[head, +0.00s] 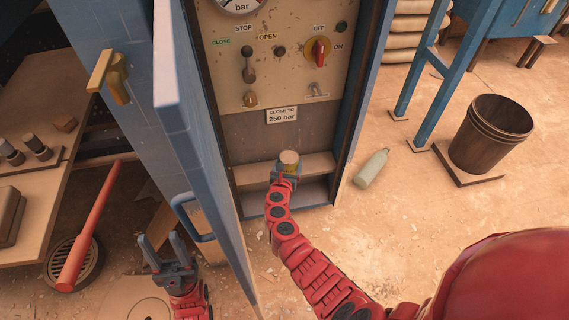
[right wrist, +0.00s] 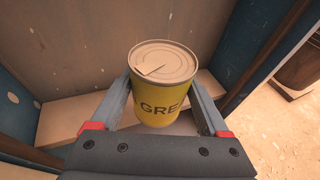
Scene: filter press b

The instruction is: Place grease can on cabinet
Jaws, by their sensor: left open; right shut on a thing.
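The grease can (head: 289,158) is a yellow can with a pale lid, and its label reads "GRE" in the right wrist view (right wrist: 160,95). My right gripper (head: 287,169) is shut on it, one finger on each side, and holds it upright. The can is at the cabinet's lower shelf (head: 315,163); I cannot tell whether its base touches the shelf. The cabinet (head: 232,125) is blue with a control panel inside, and its door (head: 190,130) stands open to the left. My left gripper (head: 165,250) is open and empty, left of the door handle.
The door's blue handle (head: 188,215) juts out between my arms. A green bottle (head: 371,168) lies on the floor right of the cabinet, with a dark bucket (head: 492,133) further right. A workbench (head: 30,210) and a red-handled tool (head: 90,225) are at the left.

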